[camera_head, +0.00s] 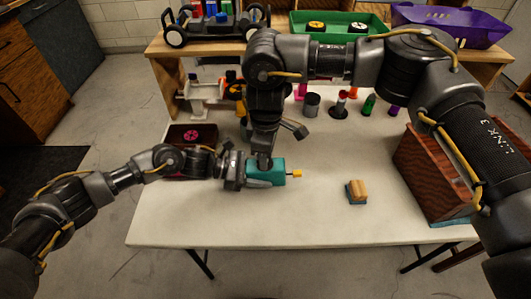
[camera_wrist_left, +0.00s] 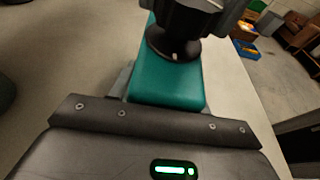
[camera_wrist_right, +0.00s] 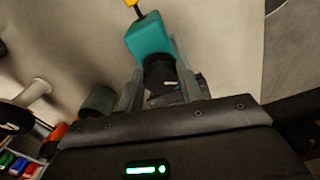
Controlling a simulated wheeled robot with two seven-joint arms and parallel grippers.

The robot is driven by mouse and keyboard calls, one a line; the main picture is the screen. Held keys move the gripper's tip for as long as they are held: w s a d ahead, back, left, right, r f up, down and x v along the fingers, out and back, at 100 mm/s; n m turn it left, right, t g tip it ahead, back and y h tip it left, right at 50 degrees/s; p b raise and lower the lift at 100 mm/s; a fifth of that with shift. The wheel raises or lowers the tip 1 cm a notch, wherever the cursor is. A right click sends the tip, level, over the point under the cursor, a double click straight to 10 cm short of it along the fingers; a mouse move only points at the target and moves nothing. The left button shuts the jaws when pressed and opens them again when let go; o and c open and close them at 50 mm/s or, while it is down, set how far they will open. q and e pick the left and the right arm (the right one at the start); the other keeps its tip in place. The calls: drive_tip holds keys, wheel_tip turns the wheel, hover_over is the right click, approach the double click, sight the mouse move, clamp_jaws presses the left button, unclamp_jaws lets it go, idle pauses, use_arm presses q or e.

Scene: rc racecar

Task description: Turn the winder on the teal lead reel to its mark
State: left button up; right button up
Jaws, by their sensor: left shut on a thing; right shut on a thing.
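The teal lead reel (camera_head: 277,170) is a box-shaped body near the middle of the white table, with a yellow tip (camera_head: 297,173) at its right end. My left gripper (camera_head: 247,171) comes from the left and is shut on the reel's body. The reel also shows in the left wrist view (camera_wrist_left: 165,84). My right gripper (camera_head: 264,158) points down from above and is shut on the dark round winder (camera_wrist_right: 160,72) on the reel's face. In the right wrist view a pale line shows on the winder. The target mark cannot be made out.
A small block with a tan top (camera_head: 356,192) stands to the right. A dark box with a pink item (camera_head: 192,136) is at left. Several small containers (camera_head: 340,105) stand behind. A wooden crate (camera_head: 430,165) is at the right edge. The table front is clear.

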use_arm(q)
drive_tip(key=shift+w+a, duration=0.2)
use_arm(e)
drive_tip(key=m, duration=0.6)
drive_tip(key=shift+s+d, duration=0.1)
drive_tip(key=shift+s, duration=0.05)
use_arm(q)
drive_tip(key=shift+f, duration=0.1)
use_arm(e)
drive_tip(key=m, duration=0.6)
drive_tip(key=shift+m, duration=0.3)
use_arm(q)
drive_tip(key=shift+s, duration=0.1)
drive_tip(key=shift+d, duration=0.1)
use_arm(e)
drive_tip(key=o, duration=1)
drive_tip(key=shift+r, duration=0.1)
wheel_tip(320, 180, up, 12)
